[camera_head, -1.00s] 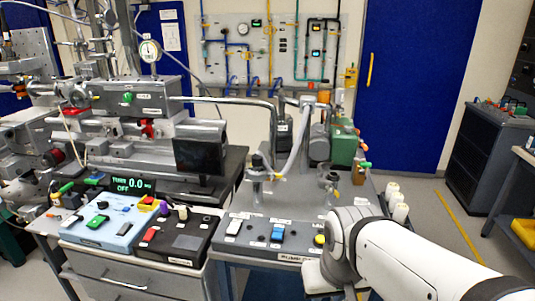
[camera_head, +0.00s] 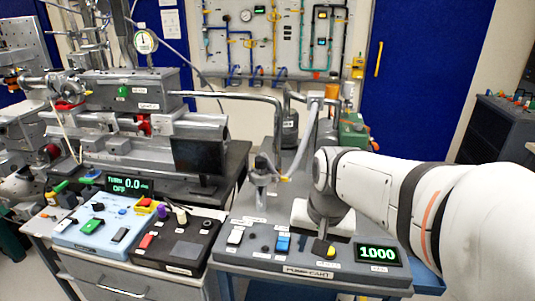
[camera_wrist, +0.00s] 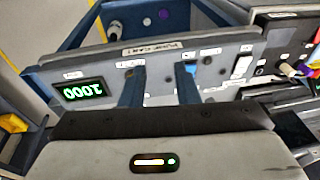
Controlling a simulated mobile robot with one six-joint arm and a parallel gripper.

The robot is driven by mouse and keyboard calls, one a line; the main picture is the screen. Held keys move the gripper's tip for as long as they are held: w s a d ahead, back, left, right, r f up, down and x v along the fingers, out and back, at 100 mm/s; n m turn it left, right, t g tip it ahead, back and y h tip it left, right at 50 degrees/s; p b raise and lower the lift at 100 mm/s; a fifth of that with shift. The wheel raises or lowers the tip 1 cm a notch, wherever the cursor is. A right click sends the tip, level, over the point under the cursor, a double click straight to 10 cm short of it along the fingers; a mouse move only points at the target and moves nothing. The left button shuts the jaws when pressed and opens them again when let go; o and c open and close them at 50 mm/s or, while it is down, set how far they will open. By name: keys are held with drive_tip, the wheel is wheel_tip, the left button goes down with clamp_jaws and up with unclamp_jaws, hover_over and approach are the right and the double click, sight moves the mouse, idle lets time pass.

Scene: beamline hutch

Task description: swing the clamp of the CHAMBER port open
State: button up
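I cannot read any label marking the CHAMBER port. A small metal port fitting (camera_head: 262,172) stands upright on the pump cart (camera_head: 312,273), beside a pale grey hose (camera_head: 300,145). Whether its clamp is open or shut is too small to tell. The second fitting on the cart is hidden behind my arm. My gripper (camera_head: 322,232) points down over the cart's front panel, right of the port fitting, near a yellow knob (camera_head: 326,252). In the wrist view my gripper (camera_wrist: 160,85) shows two dark fingers spread apart with nothing between them.
The panel carries a blue switch (camera_head: 283,243), a white switch (camera_head: 235,237) and a display reading 1000 (camera_head: 377,254). A bent metal pipe (camera_head: 278,120) rises behind the port. A black control box (camera_head: 180,245) and a blue one (camera_head: 95,225) stand to the left.

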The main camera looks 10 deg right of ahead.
drive_tip(key=w+r+m+y+p, duration=0.1)
drive_tip(key=w+r+m, duration=0.15)
drive_tip(key=w, duration=0.35)
drive_tip(key=w+d+r+m+p, duration=0.1)
drive_tip(key=w+m, duration=0.3)
drive_tip(key=w, duration=0.1)
drive_tip(key=w+r+m+y+p, duration=0.1)
drive_tip(key=w+r+m, duration=0.15)
drive_tip(key=w, duration=0.35)
drive_tip(key=m+y+p, duration=0.2)
drive_tip(key=m+p, duration=0.1)
drive_tip(key=m, duration=0.6)
approach(268, 180)
drive_tip(key=d, duration=0.5)
drive_tip(key=shift+g, duration=0.4)
drive_tip(key=x, duration=0.5)
drive_tip(key=w+x, duration=0.1)
drive_tip(key=x, duration=0.1)
drive_tip(key=shift+f, duration=0.25)
clamp_jaws()
